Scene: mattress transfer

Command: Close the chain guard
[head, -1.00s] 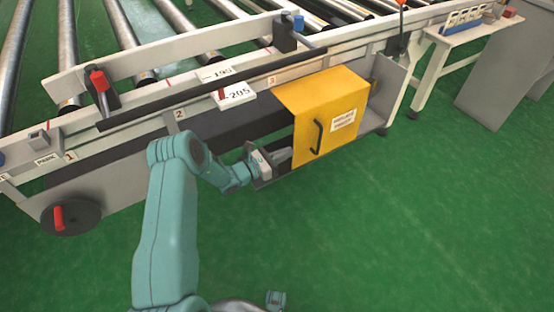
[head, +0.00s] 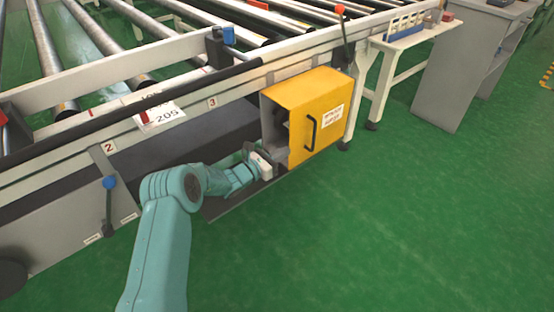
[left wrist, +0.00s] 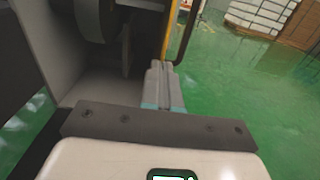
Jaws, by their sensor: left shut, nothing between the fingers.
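The chain guard (head: 318,100) is a yellow box-shaped cover with a black handle (head: 310,133) and a white label on its front. It sits low on the side of the roller conveyor, near the leg at the right, with its left end open. My left gripper (head: 272,162) is at the lower left edge of the guard. In the left wrist view the left gripper (left wrist: 163,84) is shut and empty, with its tips close to the yellow guard edge (left wrist: 170,30). Whether they touch it I cannot tell. The handle (left wrist: 190,30) is just right of them. My right gripper is out of view.
The conveyor frame (head: 180,115) runs along the back, with a dark recess (head: 190,140) left of the guard. A blue-knobbed lever (head: 109,200) stands at the left. A white side table (head: 400,40) and grey cabinet (head: 460,75) are at the right. The green floor in front is clear.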

